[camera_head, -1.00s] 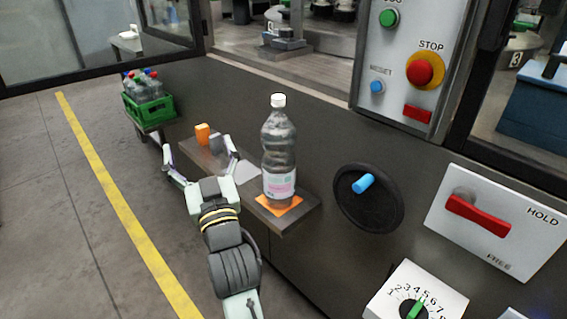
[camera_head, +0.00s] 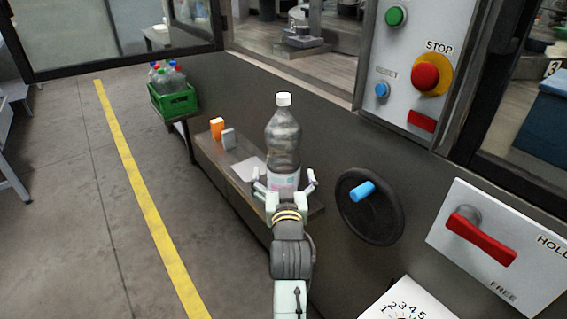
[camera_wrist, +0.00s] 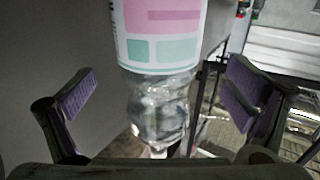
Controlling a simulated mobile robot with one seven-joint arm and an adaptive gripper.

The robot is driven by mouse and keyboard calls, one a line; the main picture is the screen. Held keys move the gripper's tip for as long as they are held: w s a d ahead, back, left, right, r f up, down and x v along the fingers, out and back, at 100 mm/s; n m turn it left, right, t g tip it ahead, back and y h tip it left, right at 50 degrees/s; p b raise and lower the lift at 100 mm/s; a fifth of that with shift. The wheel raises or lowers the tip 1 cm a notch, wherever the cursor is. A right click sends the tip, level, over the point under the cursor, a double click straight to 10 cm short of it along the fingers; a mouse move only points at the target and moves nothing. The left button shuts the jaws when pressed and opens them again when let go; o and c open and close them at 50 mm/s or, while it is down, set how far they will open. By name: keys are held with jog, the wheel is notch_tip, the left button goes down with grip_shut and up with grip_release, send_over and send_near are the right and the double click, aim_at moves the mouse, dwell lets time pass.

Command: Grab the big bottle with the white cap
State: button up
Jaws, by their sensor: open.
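The big clear bottle (camera_head: 283,145) with the white cap (camera_head: 283,99) stands upright on the dark shelf along the machine. Its label is pink and teal, and its lower part is partly hidden by my gripper in the head view. My gripper (camera_head: 285,180) is open, with one finger on each side of the bottle near label height. In the wrist view the bottle (camera_wrist: 158,105) lies between the two spread fingers of my gripper (camera_wrist: 165,95), with gaps on both sides. I cannot tell how deep it sits between them.
A green crate (camera_head: 175,104) of capped bottles is further back. A black handwheel (camera_head: 370,215) and a red lever (camera_head: 480,240) project at right.

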aim_at(284, 160)
jog(key=w+p, duration=0.1)
jog(key=w, duration=0.3)
jog(key=shift+w+r, duration=0.15)
jog(key=shift+w, duration=0.6)
jog(key=shift+c, duration=0.4)
jog(key=c, duration=1.9)
jog(key=shift+r+p, duration=0.15)
jog(key=shift+p, duration=0.15)
jog(key=shift+c, duration=0.4)
jog(key=shift+r, duration=0.1)
